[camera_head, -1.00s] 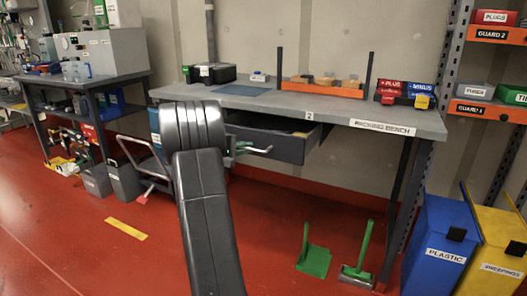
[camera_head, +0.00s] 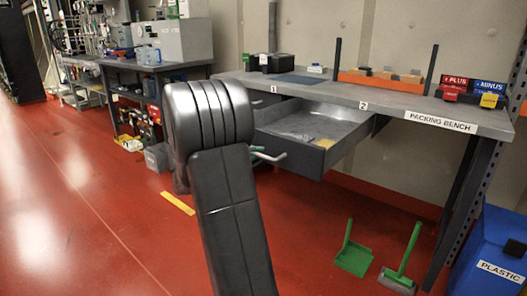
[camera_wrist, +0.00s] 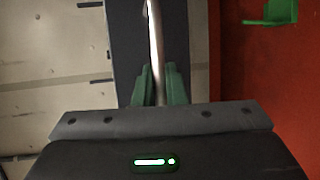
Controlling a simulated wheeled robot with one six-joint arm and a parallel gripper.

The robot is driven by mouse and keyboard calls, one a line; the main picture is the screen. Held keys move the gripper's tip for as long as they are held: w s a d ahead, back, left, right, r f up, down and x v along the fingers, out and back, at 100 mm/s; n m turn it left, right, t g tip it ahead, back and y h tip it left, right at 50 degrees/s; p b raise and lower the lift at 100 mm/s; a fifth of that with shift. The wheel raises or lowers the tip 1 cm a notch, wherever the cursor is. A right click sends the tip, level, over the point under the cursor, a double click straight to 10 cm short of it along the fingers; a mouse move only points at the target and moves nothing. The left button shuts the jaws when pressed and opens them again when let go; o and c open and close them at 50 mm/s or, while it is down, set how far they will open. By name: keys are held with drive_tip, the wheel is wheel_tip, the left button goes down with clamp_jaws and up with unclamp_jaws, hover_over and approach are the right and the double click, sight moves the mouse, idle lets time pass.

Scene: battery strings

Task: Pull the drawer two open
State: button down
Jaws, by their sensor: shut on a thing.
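The drawer two (camera_head: 300,152) is a grey drawer under the packing bench, and it stands well out from the bench with its inside in view. A small yellow thing lies in it near the front. My gripper (camera_head: 258,150) is at the drawer's front, its green fingers partly hidden by my arm in the head view. In the wrist view my gripper (camera_wrist: 160,85) is shut on the drawer's pale bar handle (camera_wrist: 155,35), with the dark drawer front beside it.
The packing bench (camera_head: 400,107) carries a black case, an orange rack and red, blue and yellow bins. A green dustpan (camera_head: 354,258) and a green-handled brush (camera_head: 402,265) stand on the red floor. A blue plastic bin (camera_head: 500,250) is at right. Floor to the left is clear.

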drive_tip(key=shift+s+a, duration=0.25)
drive_tip(key=shift+s, duration=0.1)
drive_tip(key=c, duration=1.5)
unclamp_jaws()
drive_tip(key=p+v, duration=0.3)
drive_tip(key=v, duration=1)
drive_tip(key=shift+s+a+r+p, duration=0.1)
drive_tip(key=shift+s+a+p, duration=0.1)
drive_tip(key=shift+a+p, duration=0.15)
